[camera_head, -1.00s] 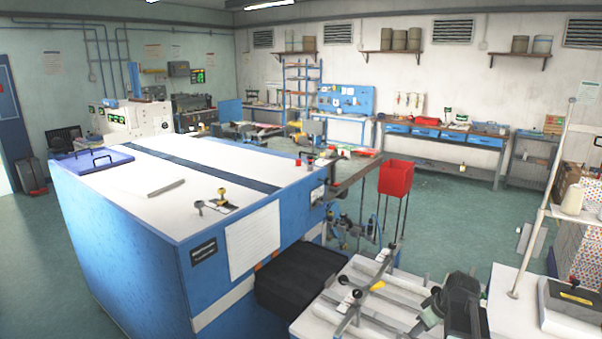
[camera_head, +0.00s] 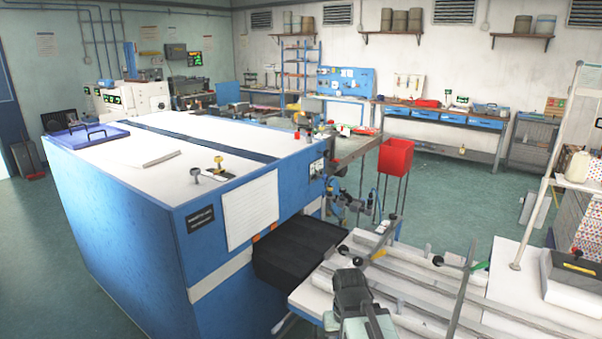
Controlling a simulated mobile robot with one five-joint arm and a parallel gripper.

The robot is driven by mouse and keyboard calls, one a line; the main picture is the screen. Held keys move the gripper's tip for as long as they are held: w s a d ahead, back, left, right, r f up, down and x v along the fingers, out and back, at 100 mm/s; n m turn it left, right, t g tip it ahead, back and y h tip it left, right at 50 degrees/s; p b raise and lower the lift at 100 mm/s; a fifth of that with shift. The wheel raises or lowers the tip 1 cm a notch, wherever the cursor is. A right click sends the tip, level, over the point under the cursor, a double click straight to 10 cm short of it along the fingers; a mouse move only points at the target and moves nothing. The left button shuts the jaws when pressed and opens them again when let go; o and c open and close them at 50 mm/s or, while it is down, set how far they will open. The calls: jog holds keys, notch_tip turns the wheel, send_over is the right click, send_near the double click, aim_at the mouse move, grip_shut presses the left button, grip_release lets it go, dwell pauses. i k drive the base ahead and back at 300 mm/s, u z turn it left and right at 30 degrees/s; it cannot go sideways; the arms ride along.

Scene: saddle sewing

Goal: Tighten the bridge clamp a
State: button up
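A white bench top with long parallel rails (camera_head: 398,290) stands at the lower right. One bridge clamp (camera_head: 390,236) lies across the rails on the left, with a dark knob and a yellow lever. A second bridge clamp (camera_head: 463,293) crosses them further right, with a dark knob and a green lever. No label shows which one is clamp a. My gripper (camera_head: 350,284), dark grey, is at the front of the bench near the lower end of the yellow-lever clamp, which it partly hides. Its fingertips are not clear, and I cannot tell whether it touches the clamp.
A large blue machine (camera_head: 195,240) with a white top fills the left, its black tray (camera_head: 290,248) beside the bench. A red bin (camera_head: 396,157) on thin legs stands behind. A white table (camera_head: 515,262) with a grey box (camera_head: 575,280) is at right. Green floor is open behind.

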aim_at(393, 216)
jog(key=u, duration=0.9)
jog(key=k, duration=1.35)
jog(key=u, duration=0.85)
jog(key=i, duration=0.7)
jog(key=z, duration=1)
jog(key=i, duration=1.85)
jog(key=z, duration=0.15)
jog(key=k, duration=0.75)
jog(key=z, duration=0.2)
jog(key=i, duration=0.85)
jog(key=u, duration=0.05)
